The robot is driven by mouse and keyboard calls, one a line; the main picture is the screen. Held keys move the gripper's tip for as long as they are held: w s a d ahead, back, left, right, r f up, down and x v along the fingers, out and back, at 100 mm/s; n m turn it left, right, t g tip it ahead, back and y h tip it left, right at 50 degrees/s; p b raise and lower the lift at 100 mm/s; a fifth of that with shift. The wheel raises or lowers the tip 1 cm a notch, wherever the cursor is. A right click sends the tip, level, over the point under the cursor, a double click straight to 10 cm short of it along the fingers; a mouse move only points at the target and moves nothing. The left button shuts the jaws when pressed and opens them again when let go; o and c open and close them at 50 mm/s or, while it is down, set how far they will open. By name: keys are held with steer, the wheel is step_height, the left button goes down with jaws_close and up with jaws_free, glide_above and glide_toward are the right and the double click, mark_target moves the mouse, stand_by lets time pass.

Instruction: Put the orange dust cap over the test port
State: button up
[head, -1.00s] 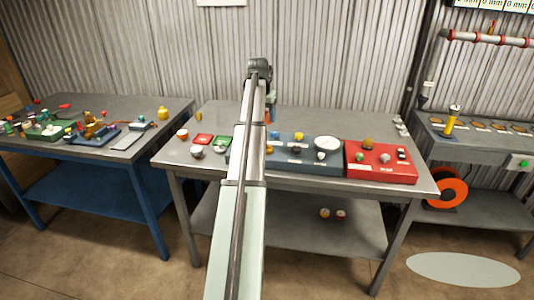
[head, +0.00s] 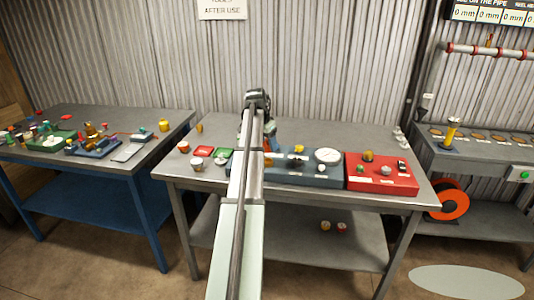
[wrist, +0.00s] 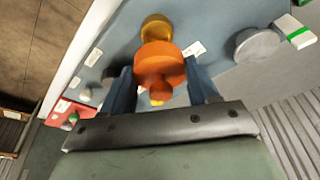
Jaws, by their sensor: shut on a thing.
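The orange dust cap (wrist: 158,66) is between the two blue fingers of my gripper (wrist: 162,86) in the wrist view, and the gripper is shut on it. The cap is above the blue panel (wrist: 106,58). A brass-yellow round fitting (wrist: 156,27) shows just past the cap, and a smaller yellow part (wrist: 160,93) shows on its near side. I cannot tell which fitting is the test port, or whether the cap touches one. In the head view, my arm hides part of the blue panel (head: 312,181) and most of the gripper.
A red panel (head: 382,182) with knobs adjoins the blue panel on the right. A white gauge (head: 327,155) and a yellow knob (head: 299,149) stand on the blue panel. Red (head: 203,151) and green (head: 224,153) pieces and small cups lie left of my arm.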

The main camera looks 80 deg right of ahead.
mark_target(266, 146)
steer(key=shift+f, duration=2.1)
steer(key=shift+f, duration=0.6)
steer(key=o, duration=1)
steer(key=shift+r, duration=0.6)
steer(key=v, duration=1.2)
steer(key=shift+r, duration=0.1)
